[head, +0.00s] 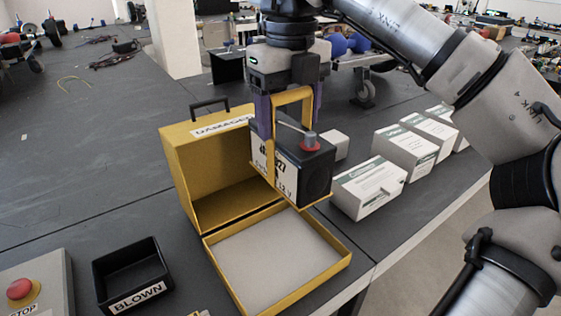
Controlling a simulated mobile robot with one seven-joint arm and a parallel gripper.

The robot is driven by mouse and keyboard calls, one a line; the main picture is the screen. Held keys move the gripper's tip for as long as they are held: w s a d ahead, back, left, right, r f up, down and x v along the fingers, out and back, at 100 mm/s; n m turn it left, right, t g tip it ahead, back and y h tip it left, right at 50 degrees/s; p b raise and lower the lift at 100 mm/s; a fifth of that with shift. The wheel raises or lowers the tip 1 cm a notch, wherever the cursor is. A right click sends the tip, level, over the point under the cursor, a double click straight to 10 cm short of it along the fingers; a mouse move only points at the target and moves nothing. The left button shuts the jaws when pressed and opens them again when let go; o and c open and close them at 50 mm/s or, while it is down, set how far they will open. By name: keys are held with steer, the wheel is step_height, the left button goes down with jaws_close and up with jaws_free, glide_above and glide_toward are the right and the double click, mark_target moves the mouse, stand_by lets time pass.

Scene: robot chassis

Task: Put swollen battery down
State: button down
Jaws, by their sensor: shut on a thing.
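The swollen battery (305,170) is a dark block with a white label, a red terminal and a yellow handle or strap above it. My gripper (290,108) points down and is shut on the battery from above. The battery hangs over the open yellow case (205,155), whose lid reads "DAMAGED". The case's shallow tray (339,266) has a pale grey lining and lies below and in front of the battery. The battery hides part of the case's inner corner. I cannot tell how high the battery is above the tray.
A black bin (107,274) labelled "BLOWN" stands left of the case. A red stop button (19,288) is at the lower left. White boxes (369,187) line the bench's right side, close to the battery.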

mark_target(289, 156)
step_height(289, 156, down, 20)
steer(key=shift+r, duration=0.2)
stand_by(0.6)
steer(key=shift+f, duration=0.15)
steer(key=shift+c, duration=0.9)
jaws_free()
step_height(289, 156, up, 12)
steer(key=shift+s+r, duration=0.1)
